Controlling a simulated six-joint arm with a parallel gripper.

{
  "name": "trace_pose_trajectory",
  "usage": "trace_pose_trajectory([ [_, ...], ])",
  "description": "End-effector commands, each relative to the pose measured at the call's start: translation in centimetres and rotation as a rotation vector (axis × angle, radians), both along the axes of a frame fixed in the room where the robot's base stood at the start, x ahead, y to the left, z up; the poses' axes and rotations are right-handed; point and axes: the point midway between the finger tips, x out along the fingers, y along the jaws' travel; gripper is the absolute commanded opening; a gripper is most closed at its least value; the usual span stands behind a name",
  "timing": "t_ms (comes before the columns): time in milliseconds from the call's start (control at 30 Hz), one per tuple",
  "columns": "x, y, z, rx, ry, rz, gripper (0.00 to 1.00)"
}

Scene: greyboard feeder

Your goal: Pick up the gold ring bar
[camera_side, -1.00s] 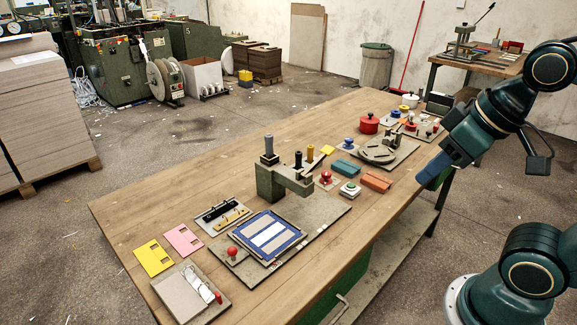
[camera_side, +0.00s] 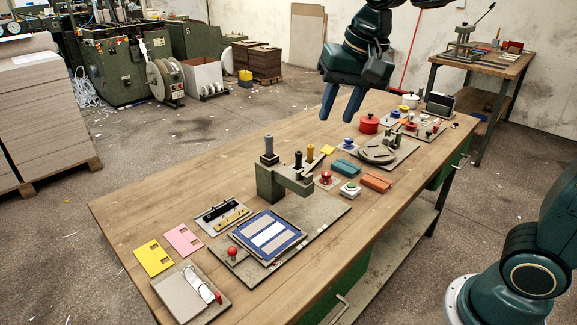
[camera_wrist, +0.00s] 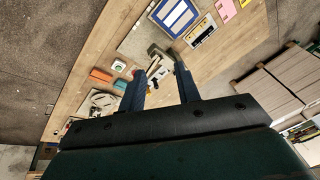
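The gold ring bar (camera_side: 231,218) lies on a small pale plate (camera_side: 222,226), beside a black bar (camera_side: 216,209) of similar shape. In the wrist view the plate with the dark bar (camera_wrist: 203,36) shows small near the top, and the gold bar (camera_wrist: 197,28) is only faintly seen there. My gripper (camera_side: 338,119) is high above the far part of the bench, well to the right of and beyond the gold bar. Its two blue fingers point down, apart and empty. They also show spread in the wrist view (camera_wrist: 159,69).
A green press (camera_side: 271,184) with upright handles stands between my gripper and the bar plate. A blue-framed board (camera_side: 268,236) lies right of the plate. Pink (camera_side: 183,240) and yellow (camera_side: 153,258) cards lie left of it. The bench's left far area is clear.

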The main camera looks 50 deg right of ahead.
Motion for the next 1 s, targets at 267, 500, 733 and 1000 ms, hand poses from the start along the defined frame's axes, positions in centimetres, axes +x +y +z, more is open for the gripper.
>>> trace_pose_trajectory([
  [267, 6.6, 1.4, -1.5, 0.053, 0.068, -0.185, 0.33],
  [500, 11.9, 2.8, -3.9, 0.088, 0.124, -0.350, 0.33],
  [733, 16.5, 4.3, -7.2, 0.111, 0.176, -0.512, 0.33],
  [1000, 21.0, 6.1, -12.3, 0.126, 0.231, -0.702, 0.33],
])
